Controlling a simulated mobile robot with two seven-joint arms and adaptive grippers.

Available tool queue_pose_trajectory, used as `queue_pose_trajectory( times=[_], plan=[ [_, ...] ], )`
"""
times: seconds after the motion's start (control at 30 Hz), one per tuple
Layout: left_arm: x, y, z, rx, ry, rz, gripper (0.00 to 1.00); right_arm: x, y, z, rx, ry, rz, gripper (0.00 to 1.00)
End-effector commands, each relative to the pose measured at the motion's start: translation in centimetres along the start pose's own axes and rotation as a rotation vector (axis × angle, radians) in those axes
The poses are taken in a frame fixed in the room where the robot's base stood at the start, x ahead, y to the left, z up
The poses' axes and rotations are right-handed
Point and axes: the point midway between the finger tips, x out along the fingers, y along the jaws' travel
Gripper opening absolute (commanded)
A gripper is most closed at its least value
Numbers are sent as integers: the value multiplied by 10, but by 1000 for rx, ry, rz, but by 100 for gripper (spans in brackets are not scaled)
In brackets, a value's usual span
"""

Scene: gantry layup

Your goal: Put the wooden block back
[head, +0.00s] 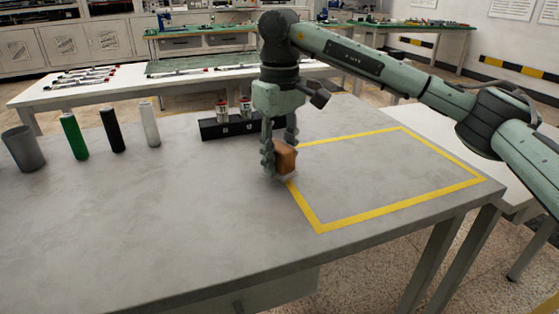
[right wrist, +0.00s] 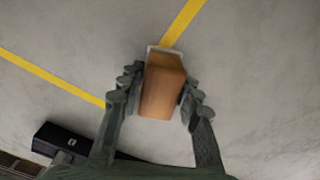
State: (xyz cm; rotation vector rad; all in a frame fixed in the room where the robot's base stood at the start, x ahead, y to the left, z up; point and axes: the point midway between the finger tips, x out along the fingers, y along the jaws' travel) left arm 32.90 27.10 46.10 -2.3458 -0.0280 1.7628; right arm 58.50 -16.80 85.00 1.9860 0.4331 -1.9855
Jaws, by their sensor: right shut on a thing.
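The wooden block (head: 286,159) is orange-brown and sits between the fingers of my right gripper (head: 279,160), which is shut on it. The block is at or just above the grey tabletop, by the left end of a yellow tape outline (head: 400,206); I cannot tell whether it touches the table. In the right wrist view the block (right wrist: 163,88) has a finger on each side, and a pale edge (right wrist: 166,48) shows at its far end. The yellow tape (right wrist: 183,22) runs up to that edge. My left gripper is not in view.
A black holder (head: 226,130) with small jars stands behind my right gripper. A grey cup (head: 23,148) and green (head: 74,137), black (head: 112,131) and white (head: 149,124) cylinders stand at the left. The taped area and the front of the table (head: 150,220) are clear.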

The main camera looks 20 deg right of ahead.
Motion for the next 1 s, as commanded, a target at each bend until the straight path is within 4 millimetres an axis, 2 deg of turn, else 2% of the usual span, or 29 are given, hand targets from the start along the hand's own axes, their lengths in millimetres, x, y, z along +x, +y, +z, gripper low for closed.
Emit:
queue_pose_trajectory(
  times=[0.1,0.5,0.53,0.67,1.0],
  plan=[
    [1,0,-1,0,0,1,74,12,0,0,1,0,1,7],
    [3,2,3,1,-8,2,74,15,0,0,1,1,1,7],
    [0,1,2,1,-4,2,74,15,0,0,1,0,1,37],
    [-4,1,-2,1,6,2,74,14,0,0,1,0,1,54],
    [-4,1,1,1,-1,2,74,12,0,0,0,0,0,55]
  ],
)
